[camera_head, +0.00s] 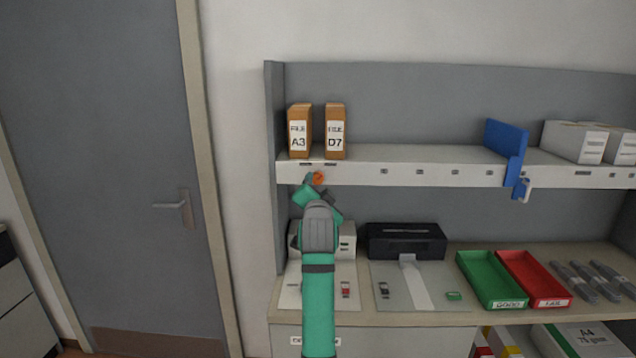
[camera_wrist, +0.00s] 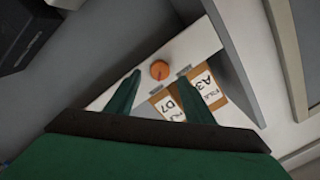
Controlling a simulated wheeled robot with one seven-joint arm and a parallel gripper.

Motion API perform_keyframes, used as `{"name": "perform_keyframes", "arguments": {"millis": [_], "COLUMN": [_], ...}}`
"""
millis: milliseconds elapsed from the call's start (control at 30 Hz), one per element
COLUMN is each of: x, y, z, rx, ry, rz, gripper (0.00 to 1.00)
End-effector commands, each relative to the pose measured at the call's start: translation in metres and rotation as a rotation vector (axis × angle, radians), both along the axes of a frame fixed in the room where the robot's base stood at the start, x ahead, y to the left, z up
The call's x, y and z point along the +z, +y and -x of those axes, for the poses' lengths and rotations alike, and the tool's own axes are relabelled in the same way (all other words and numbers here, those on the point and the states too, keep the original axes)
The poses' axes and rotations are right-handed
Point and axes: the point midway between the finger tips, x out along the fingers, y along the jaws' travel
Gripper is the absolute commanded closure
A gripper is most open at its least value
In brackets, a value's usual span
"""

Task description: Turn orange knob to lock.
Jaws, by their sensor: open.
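The orange knob (camera_head: 318,178) is on the front edge of the white shelf, below the two file boxes. In the wrist view the round orange knob (camera_wrist: 159,70) shows whole, with a thin line across its face. My gripper (camera_head: 312,188) is raised close to the knob in the head view. In the wrist view my gripper (camera_wrist: 160,88) has its two green fingers spread apart with nothing between them. The knob lies ahead of the gap between the fingertips. I cannot tell whether a fingertip touches it.
Brown file boxes A3 (camera_head: 299,131) and D7 (camera_head: 335,131) stand on the shelf (camera_head: 400,170) above the knob. A blue bracket (camera_head: 513,160) sits further right. Below are a black printer (camera_head: 404,241), a green tray (camera_head: 470,268) and a red tray (camera_head: 516,266) on the bench.

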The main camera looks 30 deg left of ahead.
Motion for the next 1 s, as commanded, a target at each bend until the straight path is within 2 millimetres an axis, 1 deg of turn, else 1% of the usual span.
{"name": "perform_keyframes", "arguments": {"millis": [33, 100, 300, 500, 733, 767, 800, 867, 900, 933, 1000], "x": [0.000, 0.000, 0.000, 0.000, 0.000, 0.000, 0.000, 0.000, 0.000, 0.000, 0.000], "y": [0.005, 0.010, 0.021, 0.025, 0.025, 0.025, 0.025, 0.025, 0.025, 0.025, 0.025], "z": [-0.007, -0.016, -0.034, -0.040, -0.040, -0.040, -0.040, -0.040, -0.040, -0.040, -0.040], "rx": [0.000, 0.000, -0.001, -0.001, -0.001, -0.001, -0.001, -0.001, -0.001, -0.001, -0.001], "ry": [0.001, 0.000, 0.001, -0.001, -0.001, -0.001, -0.001, -0.001, -0.001, -0.001, -0.001], "rz": [0.001, 0.000, 0.000, 0.000, 0.000, 0.000, 0.000, 0.000, 0.000, 0.000, 0.000], "gripper": [0.52, 0.52, 0.52, 0.52, 0.52, 0.54, 0.64, 0.78, 0.88, 0.93, 0.93]}}
